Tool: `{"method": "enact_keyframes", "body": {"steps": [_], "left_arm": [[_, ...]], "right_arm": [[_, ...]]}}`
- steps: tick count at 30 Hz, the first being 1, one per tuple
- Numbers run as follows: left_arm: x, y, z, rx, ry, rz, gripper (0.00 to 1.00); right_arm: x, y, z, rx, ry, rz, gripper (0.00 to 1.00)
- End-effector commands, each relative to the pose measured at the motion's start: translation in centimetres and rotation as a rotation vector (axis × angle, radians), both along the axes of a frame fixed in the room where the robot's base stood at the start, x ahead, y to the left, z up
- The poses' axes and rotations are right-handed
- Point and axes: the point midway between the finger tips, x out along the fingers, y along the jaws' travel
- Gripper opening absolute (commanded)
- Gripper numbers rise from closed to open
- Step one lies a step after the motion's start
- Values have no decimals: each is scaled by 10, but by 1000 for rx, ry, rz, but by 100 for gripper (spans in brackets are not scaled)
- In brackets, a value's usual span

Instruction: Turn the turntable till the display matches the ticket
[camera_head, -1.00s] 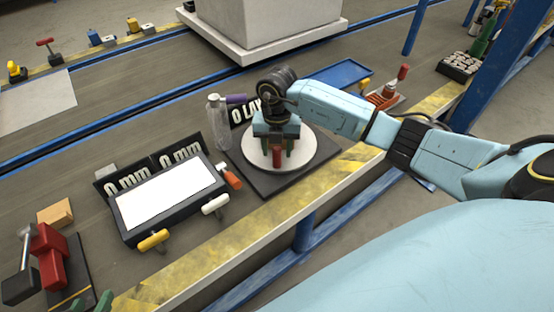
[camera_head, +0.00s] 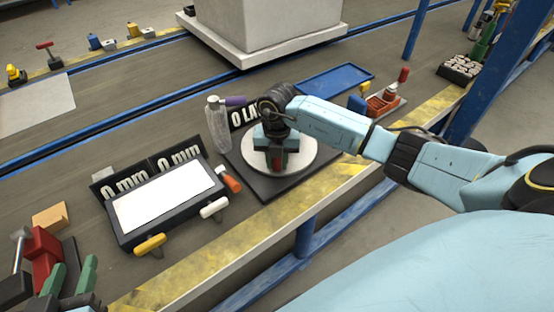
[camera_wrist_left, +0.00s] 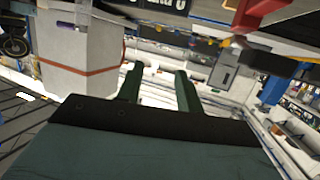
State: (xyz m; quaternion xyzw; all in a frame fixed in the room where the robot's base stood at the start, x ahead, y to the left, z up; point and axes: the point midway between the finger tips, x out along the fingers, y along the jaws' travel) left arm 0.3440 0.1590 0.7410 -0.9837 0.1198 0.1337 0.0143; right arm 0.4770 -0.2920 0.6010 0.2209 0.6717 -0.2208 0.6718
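The round pale turntable (camera_head: 305,150) sits on a dark square base (camera_head: 262,185). My right gripper (camera_head: 276,160) points down over its middle, with a red upright piece between its fingers; I cannot tell whether they press on it. A dark display behind it (camera_head: 243,116) reads "0 LA", the rest hidden by my right arm. I cannot make out a ticket. My left gripper (camera_head: 68,280) is at the lower left, its green fingers apart; they also show apart and empty in the left wrist view (camera_wrist_left: 156,88).
A white-topped panel (camera_head: 165,195) has yellow, white and orange handles. A red device (camera_head: 42,250) is beside my left gripper. A blue tray (camera_head: 335,80) lies behind right.

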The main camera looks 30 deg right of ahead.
Motion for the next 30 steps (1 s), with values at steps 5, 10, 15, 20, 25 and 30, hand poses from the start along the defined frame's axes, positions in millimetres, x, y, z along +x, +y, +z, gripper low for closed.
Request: {"method": "enact_keyframes", "body": {"steps": [5, 10, 15, 20, 25, 30], "left_arm": [[0, 0, 0, 0, 1, 0, 36], [0, 0, -1, 0, 2, 0, 36], [0, 0, -1, 1, 5, 0, 36], [-2, 1, -4, 8, 31, 1, 36], [-8, 7, -17, 34, 117, 12, 36], [-17, 13, -33, 61, 220, 19, 36]], "right_arm": [[0, 0, 0, 0, 0, 0, 3], [0, 0, 0, 0, 0, 0, 0], [0, -1, 0, 0, 0, 5, 0], [-2, -3, 0, -1, 0, 27, 0], [-4, -7, 1, -2, 0, 76, 0], [-8, -14, 1, -3, 1, 152, 0]]}}
